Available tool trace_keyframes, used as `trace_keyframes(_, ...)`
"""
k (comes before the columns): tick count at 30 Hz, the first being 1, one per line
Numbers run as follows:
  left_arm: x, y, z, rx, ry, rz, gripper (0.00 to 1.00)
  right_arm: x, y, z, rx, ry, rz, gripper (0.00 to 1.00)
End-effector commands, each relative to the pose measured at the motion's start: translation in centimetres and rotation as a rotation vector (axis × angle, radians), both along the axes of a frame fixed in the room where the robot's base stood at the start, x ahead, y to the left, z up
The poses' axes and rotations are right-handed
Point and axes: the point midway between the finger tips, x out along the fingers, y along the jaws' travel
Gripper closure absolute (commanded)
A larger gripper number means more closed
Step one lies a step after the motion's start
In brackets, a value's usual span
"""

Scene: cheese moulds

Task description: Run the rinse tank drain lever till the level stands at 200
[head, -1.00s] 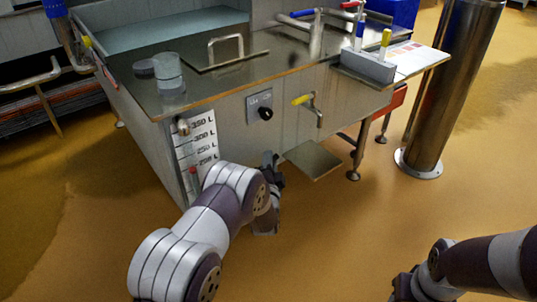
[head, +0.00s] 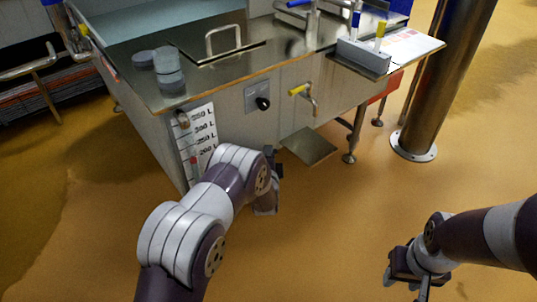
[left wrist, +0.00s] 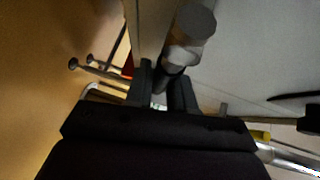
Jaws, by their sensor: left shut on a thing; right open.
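The rinse tank (head: 228,125) has a white level scale (head: 205,138) on its front corner, marked from 350 L down to 200 L in view. A red marker (head: 194,161) shows close to the 200 L mark; I cannot tell whether it is exactly level with it. My left gripper (head: 272,165) is low in front of the tank, partly hidden by my forearm. In the left wrist view its fingers (left wrist: 166,88) are shut around a dark grip below a grey cylindrical part (left wrist: 190,35), seemingly the drain lever. My right gripper (head: 410,278) is open and empty above the floor.
A black knob (head: 263,103) and a yellow-handled tap (head: 300,90) are on the tank's front. A small metal plate (head: 309,147) juts out below. A steel column (head: 440,80) stands right. The floor between my arms is clear.

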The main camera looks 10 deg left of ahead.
Motion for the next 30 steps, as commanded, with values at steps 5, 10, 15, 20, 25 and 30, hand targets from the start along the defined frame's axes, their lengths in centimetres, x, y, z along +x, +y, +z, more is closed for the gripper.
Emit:
trace_keyframes(5,-0.2,0.0,-0.3,-0.001,0.008,-0.001,0.67,0.0,0.0,0.0,0.000,0.000,0.000,0.56)
trace_keyframes(10,-0.1,0.0,-0.2,0.000,0.005,-0.001,0.56,0.0,0.0,0.0,0.000,0.000,0.000,0.56)
trace_keyframes(15,-0.3,-0.1,0.0,-0.001,0.003,0.000,0.56,0.0,0.0,0.2,0.000,0.000,0.000,0.56)
trace_keyframes(20,-2.9,-0.6,0.9,0.001,0.006,-0.002,0.56,0.0,0.0,1.9,0.000,0.000,0.000,0.56)
trace_keyframes(25,-7.6,-1.6,1.7,0.001,0.007,-0.004,0.56,0.0,0.0,3.9,0.000,0.000,0.000,0.56)
trace_keyframes(30,-11.0,-2.3,1.9,-0.001,0.007,-0.003,0.56,0.0,0.0,5.0,0.000,0.000,0.000,0.56)
